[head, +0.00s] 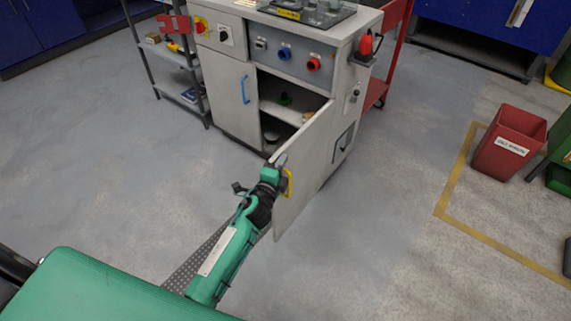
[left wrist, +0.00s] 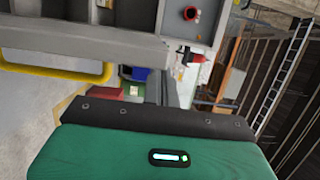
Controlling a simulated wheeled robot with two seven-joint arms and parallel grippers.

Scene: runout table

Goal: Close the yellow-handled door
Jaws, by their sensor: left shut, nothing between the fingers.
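The yellow-handled door (head: 302,172) is a pale grey panel that stands wide open, swung out from the right side of the grey cabinet (head: 230,92). Its yellow handle (head: 289,184) shows just right of my left gripper (head: 281,162) in the head view. The yellow handle also shows at the left of the left wrist view (left wrist: 75,74). My left gripper is shut and empty, close beside the door's face near the handle. I cannot tell whether it touches the door. My right gripper is not in view.
The left cabinet door with a blue handle (head: 245,90) is closed. The open compartment shows a shelf (head: 285,100) with small items. A shelf rack (head: 180,85) stands at the left, a red bin (head: 508,143) at the right. The floor around the door is clear.

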